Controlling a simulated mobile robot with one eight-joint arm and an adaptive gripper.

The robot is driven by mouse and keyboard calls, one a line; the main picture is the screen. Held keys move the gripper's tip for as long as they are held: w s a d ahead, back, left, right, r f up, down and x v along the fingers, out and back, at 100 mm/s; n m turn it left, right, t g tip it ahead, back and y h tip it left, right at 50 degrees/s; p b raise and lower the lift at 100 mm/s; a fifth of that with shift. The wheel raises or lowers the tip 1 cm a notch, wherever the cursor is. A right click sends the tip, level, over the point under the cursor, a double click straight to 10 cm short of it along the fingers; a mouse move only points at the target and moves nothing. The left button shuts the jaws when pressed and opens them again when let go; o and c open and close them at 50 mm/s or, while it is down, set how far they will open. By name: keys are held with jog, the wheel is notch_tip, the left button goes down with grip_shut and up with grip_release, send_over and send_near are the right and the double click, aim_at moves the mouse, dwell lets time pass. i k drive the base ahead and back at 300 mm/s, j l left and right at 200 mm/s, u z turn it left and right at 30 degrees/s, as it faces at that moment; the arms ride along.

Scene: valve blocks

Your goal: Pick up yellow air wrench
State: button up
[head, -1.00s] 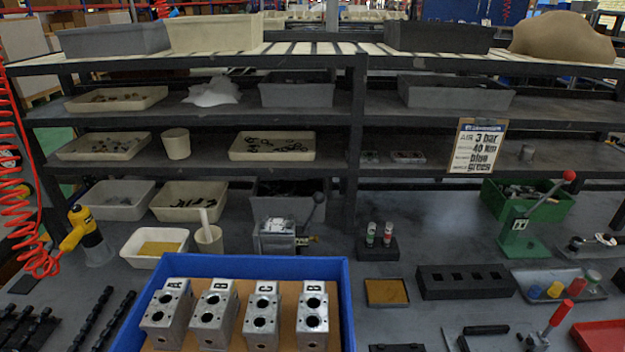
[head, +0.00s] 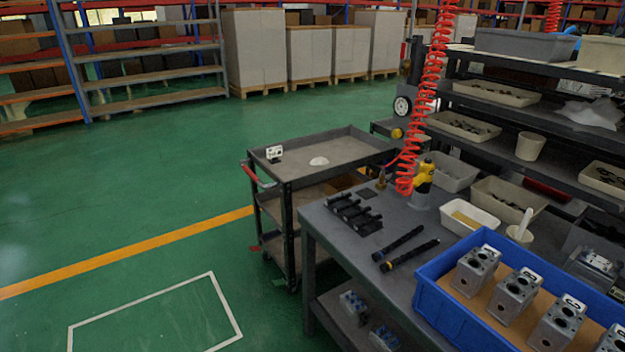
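The yellow air wrench (head: 424,178) stands in a pale holder (head: 420,199) near the back left of the grey workbench (head: 372,268). A red coiled air hose (head: 421,110) hangs from above and comes down right beside the wrench on its left. The wrench is upright and its lower end is hidden in the holder. My gripper does not show in the head view.
A blue crate (head: 448,318) of metal valve blocks stands at the bench front. Black shafts (head: 408,250) and a black rack (head: 352,214) lie left of it. A cart (head: 338,150) stands beyond the bench. Trays and shelves (head: 525,120) rise at right. Green floor at left is open.

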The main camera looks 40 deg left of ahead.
aim_at(418, 190)
jog(key=u, duration=0.8)
jog(key=i+j+z, duration=0.7)
jog(key=j+z, duration=0.15)
jog(key=i+j+z, duration=0.25)
jog(key=j, duration=0.15)
jog(key=j+z, duration=0.3)
jog(key=i+j+z, duration=0.25)
jog(key=j, duration=0.3)
jog(key=j+z, duration=0.3)
jog(key=k+j, duration=0.05)
jog(key=j, duration=0.05)
